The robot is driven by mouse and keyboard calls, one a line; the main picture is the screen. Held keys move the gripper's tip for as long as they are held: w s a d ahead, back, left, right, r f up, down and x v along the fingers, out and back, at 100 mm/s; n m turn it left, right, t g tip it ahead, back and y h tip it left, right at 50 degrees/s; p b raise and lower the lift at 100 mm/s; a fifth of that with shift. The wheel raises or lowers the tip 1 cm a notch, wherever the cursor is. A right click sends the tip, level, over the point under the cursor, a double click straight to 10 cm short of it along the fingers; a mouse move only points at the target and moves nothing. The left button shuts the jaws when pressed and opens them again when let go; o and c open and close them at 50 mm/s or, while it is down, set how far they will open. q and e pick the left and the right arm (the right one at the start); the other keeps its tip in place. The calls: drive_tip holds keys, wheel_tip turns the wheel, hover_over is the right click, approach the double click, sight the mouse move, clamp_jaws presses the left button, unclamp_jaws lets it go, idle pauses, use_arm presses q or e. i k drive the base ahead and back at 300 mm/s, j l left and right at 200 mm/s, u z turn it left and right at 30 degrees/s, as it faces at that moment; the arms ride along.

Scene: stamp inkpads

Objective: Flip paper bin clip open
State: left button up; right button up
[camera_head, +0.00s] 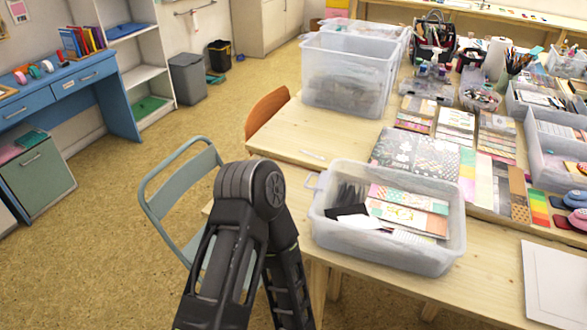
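The paper bin (445,262) is a clear plastic box with an open top on the wooden table, right of the picture's middle. Patterned paper sheets (408,200) and dark and white pieces lie in it. A pale clip or handle (312,181) sticks out at its back-left corner; I cannot tell whether it is open or shut. A dark link of one of my arms rises left of the bin, with its joint bent near the bin's left side. Neither gripper shows in this view.
The wooden table (470,305) has bare room around the bin. Large clear bins (345,72) stand behind it, with paper pads (415,158) nearer. A white board (555,285) lies at right. A blue-grey chair (160,205) stands left, partly behind my arm.

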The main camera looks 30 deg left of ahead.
sight(324, 177)
drive_tip(key=j+z, duration=0.35)
drive_tip(key=j, duration=1.9)
drive_tip(key=k, duration=0.05)
